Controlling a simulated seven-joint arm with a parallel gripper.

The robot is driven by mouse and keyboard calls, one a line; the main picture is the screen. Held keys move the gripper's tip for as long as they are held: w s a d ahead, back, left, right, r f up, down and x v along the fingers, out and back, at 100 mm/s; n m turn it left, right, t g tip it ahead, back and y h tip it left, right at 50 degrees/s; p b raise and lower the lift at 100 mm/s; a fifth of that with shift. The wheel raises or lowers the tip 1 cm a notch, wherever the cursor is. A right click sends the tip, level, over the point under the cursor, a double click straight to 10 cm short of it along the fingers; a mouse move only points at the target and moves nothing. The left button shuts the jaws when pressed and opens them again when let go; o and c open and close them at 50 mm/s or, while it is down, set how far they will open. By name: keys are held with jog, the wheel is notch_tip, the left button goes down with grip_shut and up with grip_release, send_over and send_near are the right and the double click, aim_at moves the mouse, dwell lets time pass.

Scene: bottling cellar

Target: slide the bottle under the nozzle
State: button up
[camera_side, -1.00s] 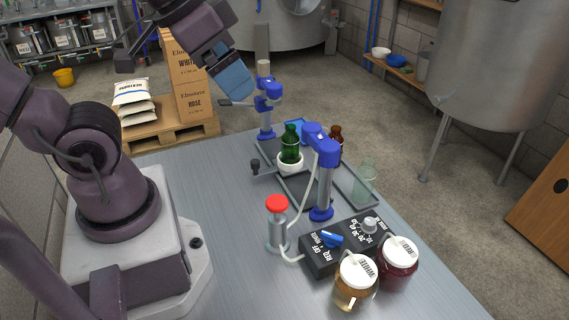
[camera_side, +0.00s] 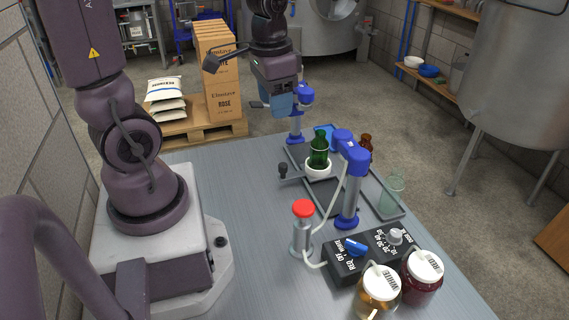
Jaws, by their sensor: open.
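A green bottle (camera_side: 319,148) stands upright in a white round holder (camera_side: 318,168) on the grey tray (camera_side: 325,192). A dark-knobbed handle (camera_side: 283,169) sticks out to the left of the holder. The blue nozzle head (camera_side: 350,148) sits on a silver post (camera_side: 350,195) just right of the green bottle. From this angle I cannot tell whether the bottle's mouth is under it. My gripper (camera_side: 281,112) hangs above and behind the handle, pointing down, with blue at its end. It is open and empty; the gap between its fingers is not clearly visible.
A second blue-headed post (camera_side: 300,97) stands behind, close to my gripper. A brown bottle (camera_side: 366,142) and a clear bottle (camera_side: 391,193) stand to the right. A red-topped pump (camera_side: 302,228), control box (camera_side: 358,262) and two jars stand in front. The table's left middle (camera_side: 240,195) is clear.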

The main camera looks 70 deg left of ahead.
aim_at(283, 164)
jog(key=w+a+f+m, duration=0.4)
jog(key=a+f+m, duration=0.4)
jog(key=f+m, duration=0.15)
jog(key=shift+g, duration=0.3)
jog(key=f, duration=1.2)
jog(key=shift+d+f, duration=0.1)
jog(key=shift+d, duration=0.1)
